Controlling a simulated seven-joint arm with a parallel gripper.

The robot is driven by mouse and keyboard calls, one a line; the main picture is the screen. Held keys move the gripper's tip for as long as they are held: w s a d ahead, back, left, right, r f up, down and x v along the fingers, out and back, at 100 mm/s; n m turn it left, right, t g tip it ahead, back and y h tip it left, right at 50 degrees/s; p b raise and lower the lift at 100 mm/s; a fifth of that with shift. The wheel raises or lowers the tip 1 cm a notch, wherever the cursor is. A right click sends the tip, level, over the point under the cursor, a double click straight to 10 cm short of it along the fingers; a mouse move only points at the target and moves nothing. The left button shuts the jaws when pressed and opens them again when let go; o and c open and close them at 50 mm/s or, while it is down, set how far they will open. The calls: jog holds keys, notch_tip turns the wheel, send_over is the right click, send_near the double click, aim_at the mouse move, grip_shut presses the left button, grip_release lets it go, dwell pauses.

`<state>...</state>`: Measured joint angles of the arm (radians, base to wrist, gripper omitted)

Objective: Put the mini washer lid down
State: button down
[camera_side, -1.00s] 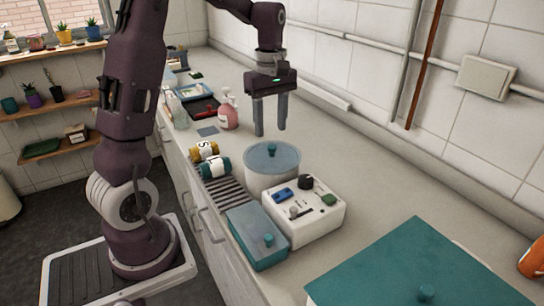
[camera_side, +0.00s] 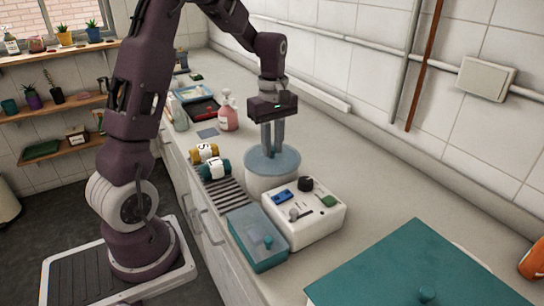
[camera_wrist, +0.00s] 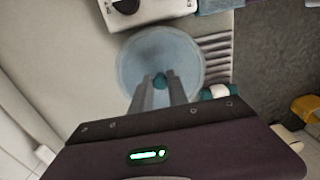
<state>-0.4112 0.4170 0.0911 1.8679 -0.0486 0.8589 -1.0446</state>
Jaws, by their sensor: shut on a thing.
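The mini washer is a round white tub (camera_side: 272,184) on the counter, behind the white control box. Its translucent blue lid (camera_side: 288,160) lies on top of the tub and looks level. The lid also shows in the wrist view (camera_wrist: 135,65) as a blue disc. My gripper (camera_side: 273,152) points down over the middle of the lid, with its fingers shut on the lid's small teal knob (camera_wrist: 160,80). The fingers hide most of the knob in the side view. I cannot tell whether any gap is left between lid and tub rim.
A white control box (camera_side: 318,225) with knobs and a teal-lidded box (camera_side: 255,240) stand in front of the tub. Two rolled bundles, one yellow (camera_side: 204,152) and one teal (camera_side: 214,168), lie to its left. A pink bottle (camera_side: 228,113) stands behind.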

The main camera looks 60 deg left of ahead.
notch_tip(320, 180, up, 9)
jog(key=w+a+f, duration=0.2)
jog(key=a+f, duration=0.2)
jog(key=a, duration=0.4)
jog(key=w+a+f, duration=0.2)
jog(key=a+f, duration=0.2)
jog(key=a, duration=0.4)
notch_tip(320, 180, down, 10)
jog(key=shift+d+r, duration=0.1)
jog(key=shift+r, duration=0.15)
jog(key=shift+f, duration=0.15)
jog(key=shift+f, duration=0.1)
jog(key=c, duration=1.3)
grip_release()
